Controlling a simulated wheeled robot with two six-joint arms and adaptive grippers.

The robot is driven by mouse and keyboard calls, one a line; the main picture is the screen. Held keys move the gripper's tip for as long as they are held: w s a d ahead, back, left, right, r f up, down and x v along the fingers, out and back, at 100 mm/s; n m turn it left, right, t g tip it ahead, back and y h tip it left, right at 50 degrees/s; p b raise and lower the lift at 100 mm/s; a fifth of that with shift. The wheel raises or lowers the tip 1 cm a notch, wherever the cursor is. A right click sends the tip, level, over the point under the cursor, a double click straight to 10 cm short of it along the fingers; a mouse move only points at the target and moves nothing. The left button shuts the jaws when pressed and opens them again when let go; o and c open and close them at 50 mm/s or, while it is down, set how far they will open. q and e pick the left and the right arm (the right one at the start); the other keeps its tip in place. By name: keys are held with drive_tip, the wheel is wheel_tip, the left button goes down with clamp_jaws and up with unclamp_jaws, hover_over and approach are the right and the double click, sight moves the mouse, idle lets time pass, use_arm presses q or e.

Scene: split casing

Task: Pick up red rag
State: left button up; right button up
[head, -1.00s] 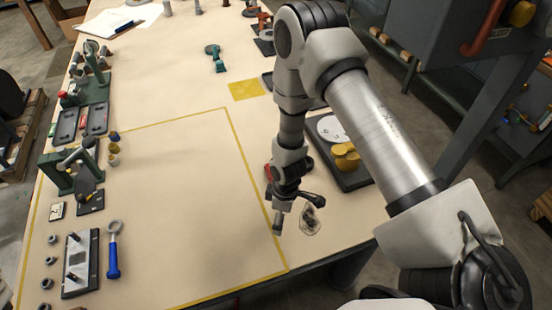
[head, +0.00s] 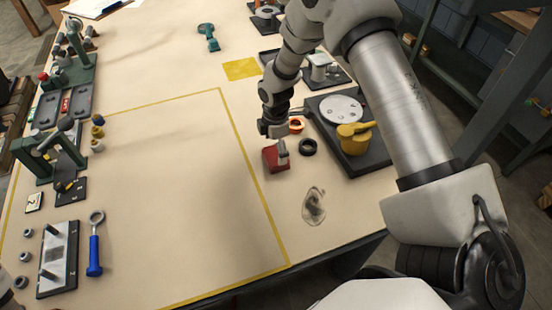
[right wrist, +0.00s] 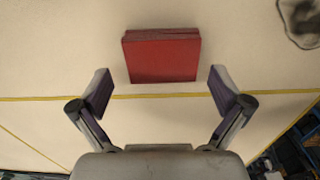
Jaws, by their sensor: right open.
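The red rag (head: 273,160) is a folded, flat square on the beige table, just right of the yellow tape line. In the right wrist view the rag (right wrist: 162,57) lies flat ahead of the fingers, centred between them. My right gripper (head: 277,142) is above the rag's far side and hides a little of it. In the right wrist view my right gripper (right wrist: 162,92) is open and empty, its two fingers wide apart. My left gripper is not in view.
A dark ring (head: 308,147) and an orange ring (head: 296,124) stand close right of the rag. A dark stain (head: 314,206) marks the table nearer me. The taped area left is mostly clear.

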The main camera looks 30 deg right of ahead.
sight(276, 155)
wheel_tip(276, 155, down, 4)
drive_tip(key=shift+s+r+b, duration=0.1)
drive_tip(key=shift+b, duration=0.85)
drive_tip(key=shift+a+r, duration=0.1)
drive_tip(key=shift+r, duration=0.15)
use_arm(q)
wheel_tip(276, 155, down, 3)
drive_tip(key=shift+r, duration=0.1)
use_arm(e)
drive_tip(key=c, duration=0.9)
drive_tip(key=shift+s, duration=0.1)
